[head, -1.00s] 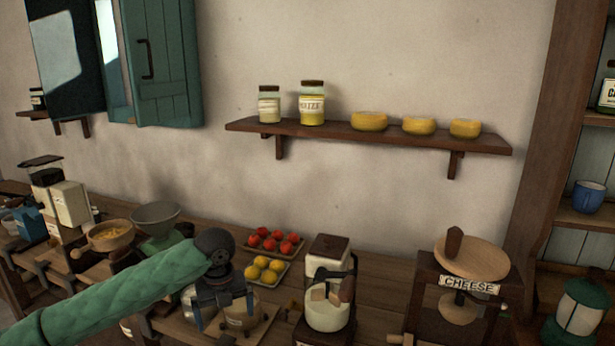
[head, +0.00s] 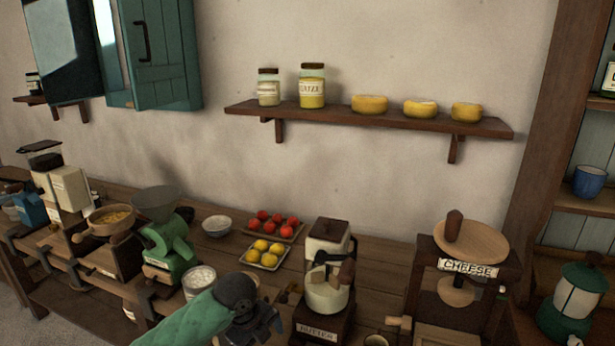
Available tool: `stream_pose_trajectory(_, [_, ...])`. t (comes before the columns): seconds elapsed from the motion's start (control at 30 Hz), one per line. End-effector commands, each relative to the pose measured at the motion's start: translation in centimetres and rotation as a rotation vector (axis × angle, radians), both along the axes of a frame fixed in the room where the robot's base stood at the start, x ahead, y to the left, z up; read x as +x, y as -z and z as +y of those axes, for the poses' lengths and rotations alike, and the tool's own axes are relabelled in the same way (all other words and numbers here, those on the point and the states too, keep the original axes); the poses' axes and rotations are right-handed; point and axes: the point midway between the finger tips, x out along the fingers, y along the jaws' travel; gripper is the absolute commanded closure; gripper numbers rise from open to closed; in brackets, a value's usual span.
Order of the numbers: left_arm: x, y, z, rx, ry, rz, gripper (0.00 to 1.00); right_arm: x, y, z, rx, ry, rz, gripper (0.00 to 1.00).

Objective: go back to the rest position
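My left arm, in a green quilted sleeve, comes in from the bottom left in the head view. Its dark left gripper (head: 254,328) is low in the picture, in front of the wooden counter and left of the butter churn (head: 327,285). Its fingers are partly cut off by the bottom edge, so I cannot tell whether they are open or shut. I see nothing clearly held. My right gripper is not in view.
The counter (head: 385,262) carries a green grinder (head: 170,245), a white bowl (head: 217,225), a white cup (head: 199,281), a tomato tray (head: 295,236), a lemon tray (head: 243,257) and a cheese press (head: 470,266). A wall shelf (head: 370,119) holds jars and cheeses.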

Motion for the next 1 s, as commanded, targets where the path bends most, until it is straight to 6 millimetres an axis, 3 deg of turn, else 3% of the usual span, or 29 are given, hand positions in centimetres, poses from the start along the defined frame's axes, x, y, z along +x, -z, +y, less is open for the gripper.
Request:
stream_pose_trajectory(0.2, [-3.1, 2.5, -1.9, -0.093, -0.205, 0.010, 0.00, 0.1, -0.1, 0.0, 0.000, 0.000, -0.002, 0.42])
stream_pose_trajectory(0.5, [-6.9, 5.1, -2.8, -0.207, -0.529, 0.036, 0.00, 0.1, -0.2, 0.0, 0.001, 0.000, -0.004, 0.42])
stream_pose_trajectory(0.73, [-10.0, 7.0, -2.2, -0.279, -0.800, 0.068, 0.00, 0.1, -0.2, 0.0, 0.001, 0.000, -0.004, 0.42])
stream_pose_trajectory(1.0, [-14.0, 9.2, 0.0, -0.337, -1.145, 0.105, 0.00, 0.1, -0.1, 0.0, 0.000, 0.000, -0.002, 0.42])
